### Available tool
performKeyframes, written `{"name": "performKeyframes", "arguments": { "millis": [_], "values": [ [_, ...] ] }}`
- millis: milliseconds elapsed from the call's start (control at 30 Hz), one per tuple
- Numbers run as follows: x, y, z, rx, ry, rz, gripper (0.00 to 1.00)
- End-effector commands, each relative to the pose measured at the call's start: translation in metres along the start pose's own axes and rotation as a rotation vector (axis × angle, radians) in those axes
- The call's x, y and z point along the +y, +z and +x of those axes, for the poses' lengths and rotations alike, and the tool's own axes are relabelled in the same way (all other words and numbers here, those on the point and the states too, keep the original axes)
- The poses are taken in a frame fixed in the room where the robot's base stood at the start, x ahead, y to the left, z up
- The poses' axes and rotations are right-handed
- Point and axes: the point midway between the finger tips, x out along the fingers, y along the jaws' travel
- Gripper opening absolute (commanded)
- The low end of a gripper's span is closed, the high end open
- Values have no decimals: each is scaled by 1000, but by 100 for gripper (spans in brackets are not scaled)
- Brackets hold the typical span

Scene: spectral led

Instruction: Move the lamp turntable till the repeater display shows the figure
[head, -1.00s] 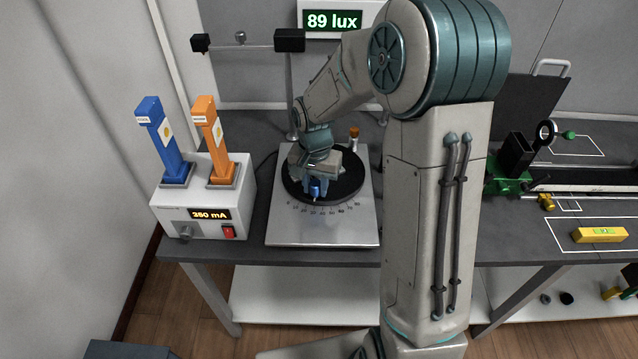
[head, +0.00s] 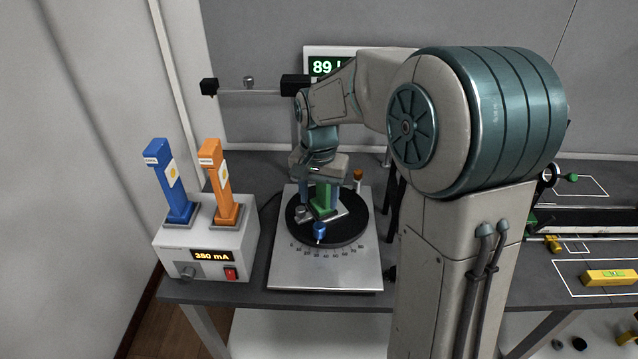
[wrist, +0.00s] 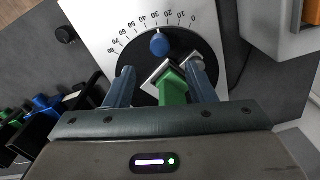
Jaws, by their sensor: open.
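The lamp turntable is a black disc (head: 349,231) on a pale plate with a degree scale. A blue knob (head: 319,231) sits at its near edge; in the wrist view the knob (wrist: 159,45) points near 30. A green post (wrist: 173,88) stands on the disc. My gripper (head: 321,190) is over the disc. In the wrist view its two fingers (wrist: 161,68) are apart, with the green post showing between them and the knob beyond the tips, not held. The repeater display (head: 325,66) shows 89; my arm hides its right part.
A white supply box (head: 205,239) reading 350 mA stands left of the plate, with blue (head: 168,182) and orange (head: 219,182) upright handles. A horizontal bar (head: 252,91) with black ends is behind. A yellow level (head: 610,277) lies at right.

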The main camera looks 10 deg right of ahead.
Motion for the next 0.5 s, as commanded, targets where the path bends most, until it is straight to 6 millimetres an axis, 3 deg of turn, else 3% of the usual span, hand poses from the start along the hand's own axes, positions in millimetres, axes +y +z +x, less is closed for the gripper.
{"name": "performKeyframes", "arguments": {
  "millis": [200,500],
  "values": [
    [0,0,-29,1,-1,1,50],
    [0,0,-35,-1,-1,0,50]
  ]
}}
